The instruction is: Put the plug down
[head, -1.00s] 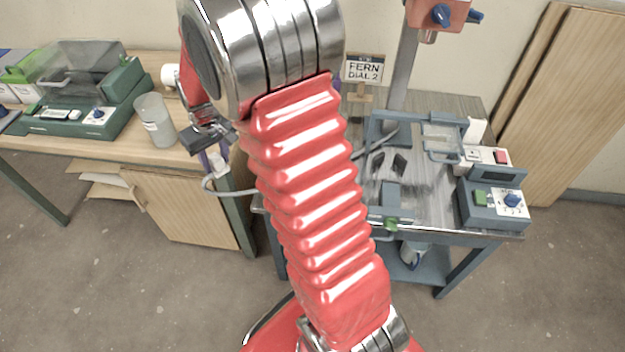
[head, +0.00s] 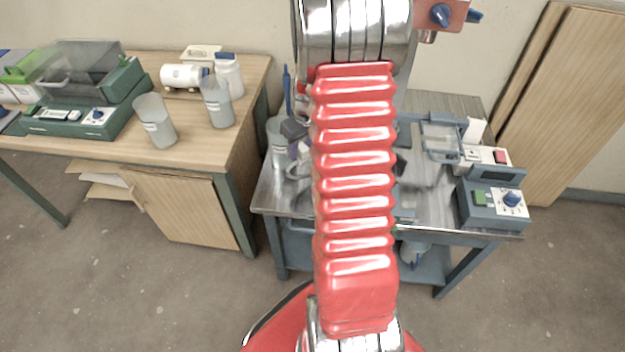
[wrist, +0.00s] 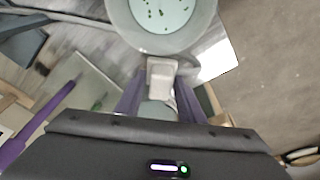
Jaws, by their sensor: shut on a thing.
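My gripper (wrist: 160,98) is shut on the white plug (wrist: 162,72), which shows between its two purple fingers in the wrist view. In the head view my gripper (head: 298,150) is over the left end of the metal cart (head: 268,195), partly hidden by my arm. A grey bucket (head: 277,150) with a blue stick stands beside it there. In the wrist view a round bucket (wrist: 165,42) with pale liquid and green specks lies just beyond the plug. I cannot tell whether the plug touches anything below. Its cable is not clear now.
A white box (head: 482,156) with a red switch and a control box (head: 493,203) with a blue knob stand at the cart's right. The wooden table (head: 195,140) at left holds a green machine (head: 90,115), beakers and bottles. My arm hides the cart's middle.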

